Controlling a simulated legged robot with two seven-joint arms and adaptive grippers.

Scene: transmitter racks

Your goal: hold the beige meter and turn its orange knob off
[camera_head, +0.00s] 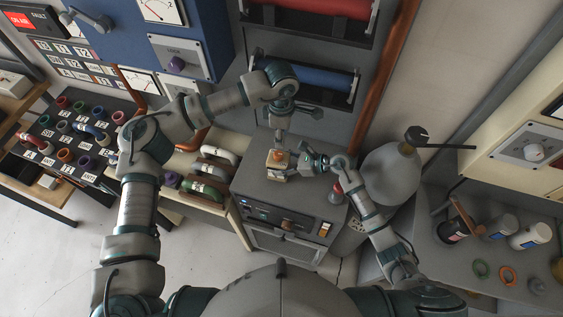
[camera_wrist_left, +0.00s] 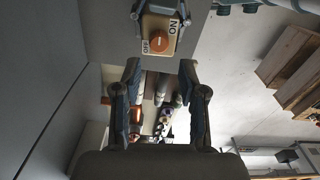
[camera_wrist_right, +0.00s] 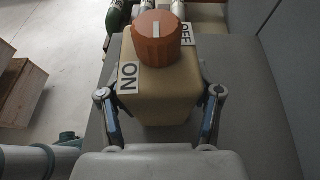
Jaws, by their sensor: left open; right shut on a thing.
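The beige meter (camera_head: 277,163) is over the grey cabinet's top in the head view. Its orange knob (camera_wrist_right: 159,38) faces up, with a white line on it, between an ON label (camera_wrist_right: 128,80) and an OFF label (camera_wrist_right: 187,33). My right gripper (camera_wrist_right: 160,112) is shut on the meter, one finger on each side. I cannot tell whether the meter touches the cabinet. My left gripper (camera_wrist_left: 160,78) is open and empty, just above the meter in the head view. In the left wrist view the knob (camera_wrist_left: 158,41) lies beyond its fingertips, apart from them.
The grey cabinet (camera_head: 300,193) has switches on its front and a red-topped item (camera_head: 337,193) at its right. A rack with a blue roll (camera_head: 310,78) stands behind. Coloured handles (camera_head: 205,188) lie to the left; a grey rounded vessel (camera_head: 392,175) stands to the right.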

